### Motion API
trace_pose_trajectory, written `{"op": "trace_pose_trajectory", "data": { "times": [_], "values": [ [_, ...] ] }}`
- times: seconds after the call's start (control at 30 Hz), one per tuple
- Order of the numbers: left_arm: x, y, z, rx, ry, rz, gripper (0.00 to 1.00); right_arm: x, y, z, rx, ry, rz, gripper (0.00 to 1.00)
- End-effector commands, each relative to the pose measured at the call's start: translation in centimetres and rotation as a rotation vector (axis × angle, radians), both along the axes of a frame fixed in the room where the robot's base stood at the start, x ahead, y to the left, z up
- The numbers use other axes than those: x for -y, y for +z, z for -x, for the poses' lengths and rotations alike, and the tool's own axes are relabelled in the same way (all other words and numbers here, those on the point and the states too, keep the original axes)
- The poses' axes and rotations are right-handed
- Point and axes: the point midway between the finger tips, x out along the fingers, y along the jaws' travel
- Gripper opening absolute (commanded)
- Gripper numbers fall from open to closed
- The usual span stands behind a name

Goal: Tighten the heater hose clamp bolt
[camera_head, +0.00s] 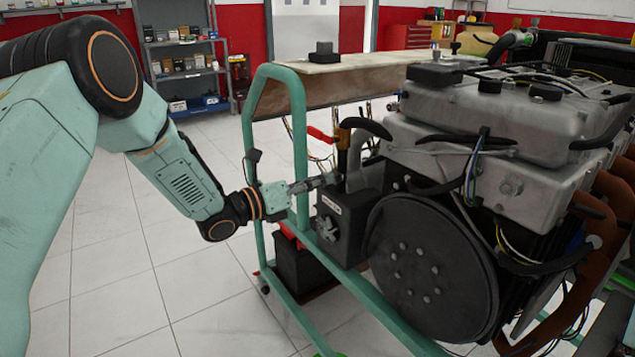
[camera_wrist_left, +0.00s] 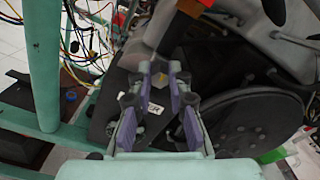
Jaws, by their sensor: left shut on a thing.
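My left gripper (camera_head: 328,180) reaches in from the left to the engine stand, at the top of a dark box beside the flywheel. A brass upright valve (camera_head: 342,158) with a red lever (camera_head: 320,134) stands just behind the fingertips. A black hose (camera_head: 368,126) curves from the valve's top toward the engine. The clamp itself is not clear. My right gripper is not in view.
The grey engine (camera_head: 480,110) and its large black flywheel disc (camera_head: 428,268) fill the right side. The green stand frame (camera_head: 302,150) rises beside my left wrist. Loose wires (camera_wrist_left: 85,40) hang nearby. The tiled floor at left is clear.

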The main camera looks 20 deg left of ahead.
Motion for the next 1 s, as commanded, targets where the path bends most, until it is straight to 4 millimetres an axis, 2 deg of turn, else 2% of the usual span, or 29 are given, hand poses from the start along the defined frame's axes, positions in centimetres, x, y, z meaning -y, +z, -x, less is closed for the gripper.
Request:
{"op": "trace_pose_trajectory", "data": {
  "times": [0.27, 0.3, 0.57, 0.87, 1.0],
  "values": [
    [0.07, -0.32, 0.14, -0.007, -0.003, -0.002, 0.00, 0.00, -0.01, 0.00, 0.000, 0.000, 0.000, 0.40],
    [0.07, -0.33, 0.15, -0.007, -0.003, -0.002, 0.19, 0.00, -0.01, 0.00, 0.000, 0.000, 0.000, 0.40],
    [0.04, -0.17, 0.07, -0.004, -0.001, -0.001, 0.41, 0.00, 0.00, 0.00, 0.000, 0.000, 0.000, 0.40],
    [-0.07, -0.08, 0.10, -0.002, 0.000, 0.001, 0.41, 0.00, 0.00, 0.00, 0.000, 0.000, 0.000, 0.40],
    [-0.81, -0.08, 0.93, -0.005, 0.002, 0.003, 0.41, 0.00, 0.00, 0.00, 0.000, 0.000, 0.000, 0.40]
  ]
}}
